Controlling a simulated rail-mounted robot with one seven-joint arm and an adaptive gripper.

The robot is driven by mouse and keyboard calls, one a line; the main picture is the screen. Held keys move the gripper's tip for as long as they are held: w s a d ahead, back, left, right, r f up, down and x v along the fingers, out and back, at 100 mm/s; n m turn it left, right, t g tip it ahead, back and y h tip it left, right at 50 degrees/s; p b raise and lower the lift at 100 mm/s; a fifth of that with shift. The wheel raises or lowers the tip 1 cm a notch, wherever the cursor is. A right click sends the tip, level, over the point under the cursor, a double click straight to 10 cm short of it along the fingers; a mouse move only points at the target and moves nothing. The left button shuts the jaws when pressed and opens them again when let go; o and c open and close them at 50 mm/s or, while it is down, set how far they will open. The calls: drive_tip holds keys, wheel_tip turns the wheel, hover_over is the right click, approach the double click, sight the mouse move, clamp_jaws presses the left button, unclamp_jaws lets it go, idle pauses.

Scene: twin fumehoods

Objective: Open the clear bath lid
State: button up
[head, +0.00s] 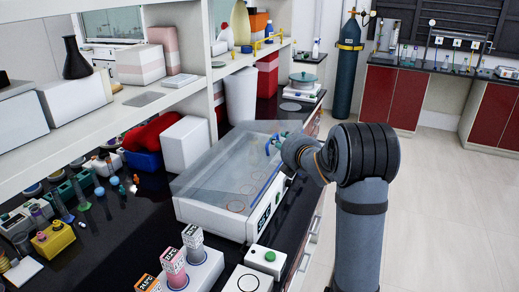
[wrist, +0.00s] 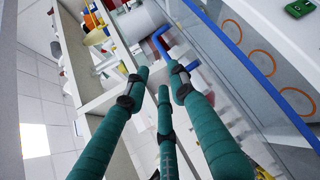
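The clear bath lid (head: 228,160) lies over the white water bath (head: 208,218) on the black bench, and looks closed. Orange rings show through it. A blue handle (wrist: 160,42) stands out from the lid's blue-edged side in the wrist view; in the head view it is mostly hidden by my fingers. My gripper (head: 275,143) is at the far right corner of the lid, beside the handle. In the wrist view my gripper (wrist: 160,76) has its green fingers apart with nothing between them. The handle is just beyond the fingertips; I cannot tell whether they touch.
A white box (head: 186,143) stands behind the bath and a white shelf (head: 120,105) overhangs the bench. The floor on the right is clear.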

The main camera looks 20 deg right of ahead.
drive_tip(key=p+x, duration=0.4)
drive_tip(key=x, duration=0.6)
drive_tip(key=shift+w+d+f+p, duration=0.15)
drive_tip(key=shift+w+p, duration=0.15)
drive_tip(key=shift+p, duration=0.05)
drive_tip(key=shift+c, duration=0.2)
clamp_jaws()
